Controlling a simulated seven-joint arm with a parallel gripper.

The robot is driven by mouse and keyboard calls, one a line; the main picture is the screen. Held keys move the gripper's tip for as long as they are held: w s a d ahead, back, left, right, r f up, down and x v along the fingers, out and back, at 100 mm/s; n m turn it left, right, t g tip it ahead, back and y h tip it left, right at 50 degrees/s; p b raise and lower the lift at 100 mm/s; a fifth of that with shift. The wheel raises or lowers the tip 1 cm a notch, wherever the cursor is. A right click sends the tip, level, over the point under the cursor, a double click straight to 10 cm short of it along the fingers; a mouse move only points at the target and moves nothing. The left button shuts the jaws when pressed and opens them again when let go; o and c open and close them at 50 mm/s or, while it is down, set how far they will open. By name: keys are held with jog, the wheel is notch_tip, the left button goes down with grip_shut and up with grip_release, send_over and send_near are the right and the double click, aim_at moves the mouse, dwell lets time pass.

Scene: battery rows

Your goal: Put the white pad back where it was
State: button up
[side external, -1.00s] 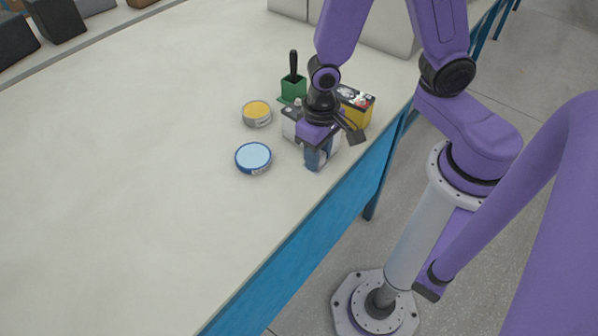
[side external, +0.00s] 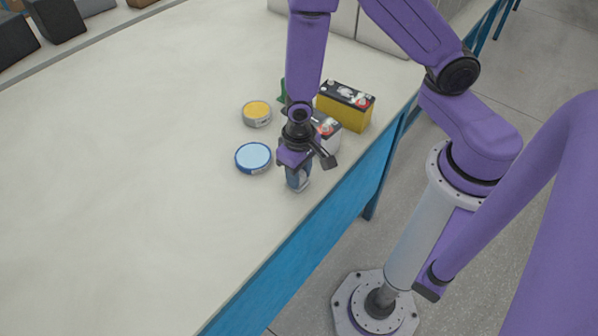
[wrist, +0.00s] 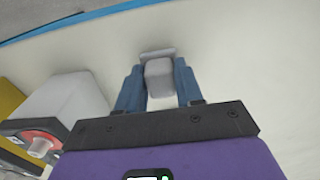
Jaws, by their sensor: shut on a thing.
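My gripper (side external: 297,182) is low over the table's near side, just right of the blue-lidded tin and in front of the white battery. In the wrist view its two blue fingers (wrist: 158,88) are closed on a pale grey-white piece (wrist: 159,78), which looks like the white pad. It is a small block with a wider, flat far edge. In the side view the fingers and wrist hide it. I cannot tell whether it touches the table.
A white battery (side external: 328,143) with a red terminal stands close behind my gripper, and a yellow battery (side external: 343,112) beyond it. A blue-lidded tin (side external: 253,157), a yellow-lidded tin (side external: 257,112) and a partly hidden green holder (side external: 282,93) stand nearby.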

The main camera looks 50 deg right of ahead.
jog(key=shift+f, duration=0.15)
jog(key=o, duration=0.9)
notch_tip(320, 180, up, 12)
jog(key=shift+r, duration=0.15)
dwell(0.4)
jog(key=s+d+r+n, duration=0.2)
jog(key=s+r+n, duration=0.1)
jog(key=s+n, duration=0.1)
jog(key=s+d+r+n, duration=0.2)
jog(key=s+r+n, duration=0.2)
jog(key=s, duration=0.2)
jog(key=s+d+r+n, duration=0.3)
jog(key=s+n, duration=0.1)
jog(key=s, duration=0.1)
jog(key=shift+r+n, duration=0.2)
jog(key=shift+n, duration=0.1)
jog(key=shift+w, duration=0.1)
